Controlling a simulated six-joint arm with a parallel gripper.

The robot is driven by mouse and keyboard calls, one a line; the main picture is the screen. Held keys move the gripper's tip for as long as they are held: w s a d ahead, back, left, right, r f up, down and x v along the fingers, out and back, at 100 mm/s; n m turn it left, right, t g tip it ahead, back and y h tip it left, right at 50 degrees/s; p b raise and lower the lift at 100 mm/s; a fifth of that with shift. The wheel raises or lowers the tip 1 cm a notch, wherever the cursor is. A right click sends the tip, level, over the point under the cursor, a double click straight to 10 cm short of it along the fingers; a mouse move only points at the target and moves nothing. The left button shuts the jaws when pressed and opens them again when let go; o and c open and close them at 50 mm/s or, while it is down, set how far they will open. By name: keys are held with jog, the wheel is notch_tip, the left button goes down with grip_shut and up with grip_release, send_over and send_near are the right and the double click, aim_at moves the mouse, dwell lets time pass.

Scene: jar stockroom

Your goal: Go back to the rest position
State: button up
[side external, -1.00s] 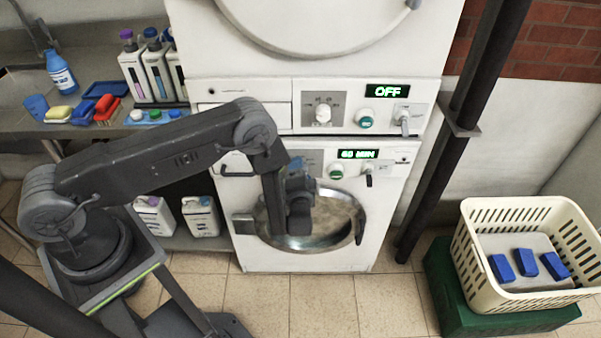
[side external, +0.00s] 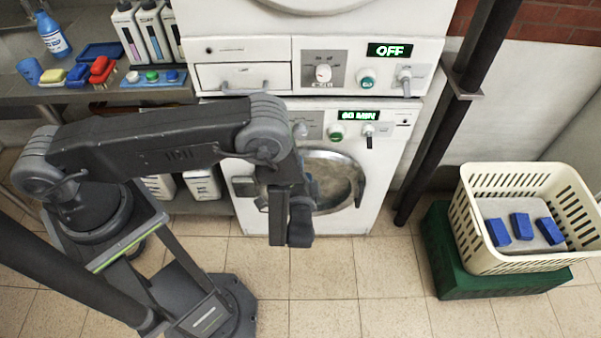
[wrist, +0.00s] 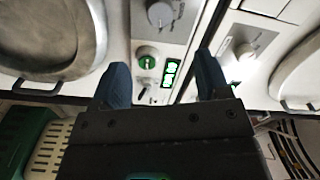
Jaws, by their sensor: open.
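My gripper (wrist: 160,64) is open and empty in the wrist view, with two blue-grey fingers apart and the green-lit display and control panel of a machine beyond them. In the side external view my gripper (side external: 313,190) is mostly hidden behind my wrist links, in front of the lower washing machine's round door (side external: 336,183). That door looks shut. The lower display (side external: 359,116) reads 60 MIN, and the upper machine's display (side external: 389,50) reads OFF.
A cream basket (side external: 477,250) with several blue blocks stands on a green crate (side external: 450,260) at the right. A dark pole (side external: 435,148) stands between it and the machines. Bottles and brushes crowd the left shelf (side external: 60,98).

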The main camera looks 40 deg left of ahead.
jog(key=shift+s+d, duration=0.2)
jog(key=w+d+r+n+h, duration=0.1)
jog(key=w+d+r+h, duration=0.15)
jog(key=r, duration=0.45)
jog(key=w+d+r+n+g+h, duration=0.1)
jog(key=w+r+n+h, duration=0.1)
jog(key=w+r+h, duration=0.3)
jog(key=w+d+r+n+h, duration=0.1)
jog(key=w+r+h, duration=0.15)
jog(key=r, duration=0.55)
jog(key=s+r+g+h, duration=0.2)
jog(key=s+r+h, duration=0.35)
jog(key=r, duration=0.65)
jog(key=s+a+r+g+y, duration=0.1)
jog(key=s+a, duration=0.3)
jog(key=s, duration=0.4)
jog(key=s+a+r+g, duration=0.1)
jog(key=s+a+r, duration=0.1)
jog(key=s, duration=0.6)
jog(key=s+a+r+n+g+y, duration=0.1)
jog(key=s+a+g, duration=0.1)
jog(key=s+a, duration=0.3)
jog(key=s, duration=0.3)
jog(key=shift+s+a+r+y, duration=0.25)
jog(key=shift+a+y, duration=0.1)
